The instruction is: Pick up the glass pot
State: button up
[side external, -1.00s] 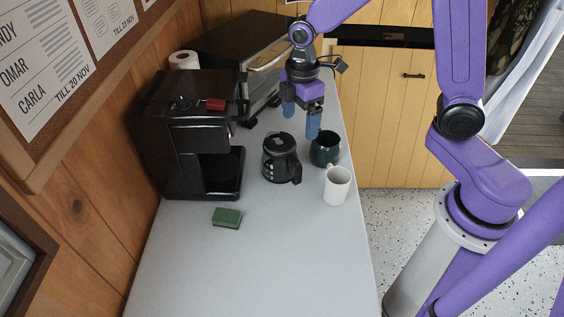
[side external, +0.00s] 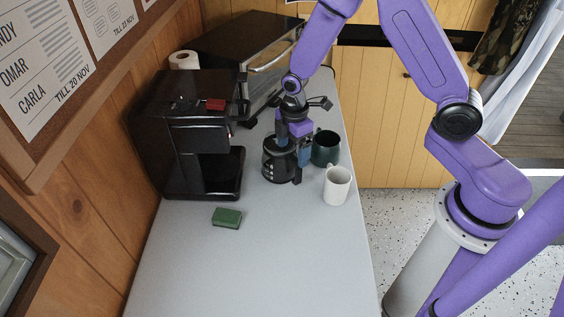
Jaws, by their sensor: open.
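The glass pot (side external: 275,166), dark with a black lid and black handle, stands upright on the light grey counter, right of the coffee machine. My gripper (side external: 293,155) is open and lowered at the pot's right side, by its lid and handle. One blue finger shows to the right of the handle. The other finger is mostly hidden, and I cannot tell whether the fingers touch the pot. The upper part of the pot and handle is partly covered by my gripper.
A dark green mug (side external: 325,148) stands close right of my gripper, and a white mug (side external: 337,186) is in front of it. The black coffee machine (side external: 190,135) is at left, with a toaster oven (side external: 245,50) behind. A green sponge (side external: 227,218) lies in front. The near counter is clear.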

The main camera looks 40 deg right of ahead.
aim_at(294, 159)
jog(key=shift+s+d+f, duration=0.1)
jog(key=shift+f, duration=1.6)
jog(key=shift+s+d+f, duration=0.1)
jog(key=shift+f, duration=1.55)
jog(key=c, duration=1.4)
jog(key=shift+r, duration=0.2)
jog(key=shift+r, duration=1.4)
jog(key=shift+s+d+r, duration=0.3)
jog(key=shift+s+r, duration=1.3)
jog(key=shift+s, duration=0.6)
jog(key=shift+s+d+r, duration=0.3)
jog(key=shift+s+r, duration=1.35)
jog(key=shift+s, duration=0.55)
jog(key=shift+s+d+r, duration=0.3)
jog(key=shift+s+r, duration=1.3)
jog(key=shift+s, duration=0.6)
